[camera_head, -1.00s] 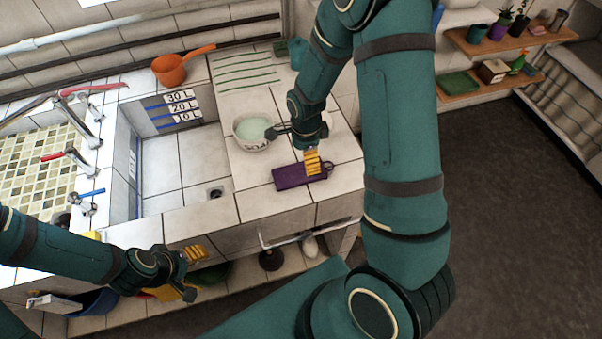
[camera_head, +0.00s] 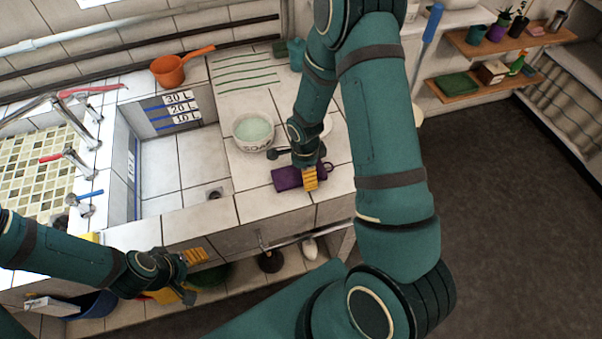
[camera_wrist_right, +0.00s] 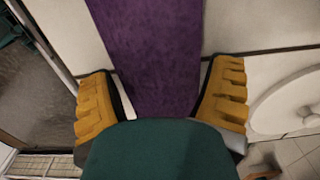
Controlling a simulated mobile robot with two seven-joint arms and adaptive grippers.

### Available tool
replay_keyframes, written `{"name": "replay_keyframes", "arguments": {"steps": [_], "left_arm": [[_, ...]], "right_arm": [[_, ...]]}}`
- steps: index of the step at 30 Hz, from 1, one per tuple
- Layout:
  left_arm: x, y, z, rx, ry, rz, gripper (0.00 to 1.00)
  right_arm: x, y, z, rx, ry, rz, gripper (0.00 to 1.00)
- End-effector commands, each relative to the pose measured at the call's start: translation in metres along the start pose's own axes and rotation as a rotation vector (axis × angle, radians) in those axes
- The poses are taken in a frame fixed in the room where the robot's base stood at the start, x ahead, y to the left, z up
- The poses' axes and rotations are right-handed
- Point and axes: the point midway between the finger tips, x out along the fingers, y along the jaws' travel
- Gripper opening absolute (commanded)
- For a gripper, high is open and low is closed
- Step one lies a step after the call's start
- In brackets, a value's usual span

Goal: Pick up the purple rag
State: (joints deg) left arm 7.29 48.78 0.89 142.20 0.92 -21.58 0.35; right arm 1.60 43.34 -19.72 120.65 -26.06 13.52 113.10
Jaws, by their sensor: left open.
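The purple rag (camera_head: 287,179) lies flat on the white tiled counter, to the right of the sink, near the counter's front edge. My right gripper (camera_head: 311,179) is over the rag's right part and hides some of it. In the right wrist view the rag (camera_wrist_right: 153,45) runs between the two yellow fingers of the right gripper (camera_wrist_right: 163,80), which are spread apart. Whether the fingers touch the rag is not clear. My left gripper (camera_head: 191,273) is open and empty, low in front of the sink and away from the rag.
A white bowl (camera_head: 253,131) with pale green content stands behind the rag. An orange ladle (camera_head: 180,68) lies at the back of the sink. The sink basin (camera_head: 184,165) is to the left. Shelves (camera_head: 500,40) with pots hang at the right.

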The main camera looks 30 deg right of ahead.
Motion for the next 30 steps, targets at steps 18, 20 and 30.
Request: {"name": "replay_keyframes", "arguments": {"steps": [18, 20, 30], "left_arm": [[-0.004, 0.001, -0.001, -0.001, 0.003, 0.000, 0.60], [-0.005, 0.002, -0.002, -0.001, 0.003, 0.000, 0.60], [-0.012, 0.004, -0.003, -0.001, 0.003, 0.002, 0.60]], "right_arm": [[-0.029, -0.001, 0.000, 0.000, -0.001, -0.005, 0.37], [-0.042, -0.001, 0.000, 0.000, 0.000, -0.005, 0.37], [-0.094, -0.001, 0.000, 0.001, 0.000, -0.002, 0.37]]}}
